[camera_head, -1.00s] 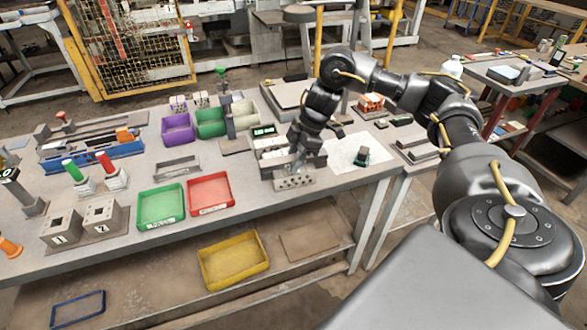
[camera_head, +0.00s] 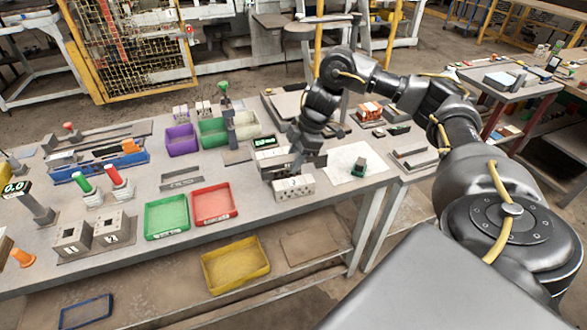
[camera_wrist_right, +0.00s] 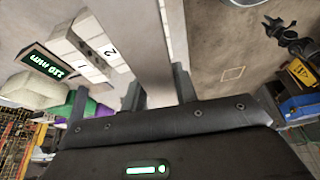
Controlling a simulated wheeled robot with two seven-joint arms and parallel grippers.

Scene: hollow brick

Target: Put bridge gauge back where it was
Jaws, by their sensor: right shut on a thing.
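My right gripper (camera_head: 293,160) is low over the near right part of the workbench, just behind a pale block with holes (camera_head: 294,188). In the right wrist view, both fingers of the gripper (camera_wrist_right: 157,90) point away from the camera. White blocks numbered 1 and 2 (camera_wrist_right: 90,47) lie beside the fingers, with a green-lit display reading 110 mm (camera_wrist_right: 48,62). My left gripper is out of view.
A grey open frame (camera_head: 182,180) lies on the workbench, left of the gripper. Green (camera_head: 167,232) and red (camera_head: 213,220) trays stand near the front edge.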

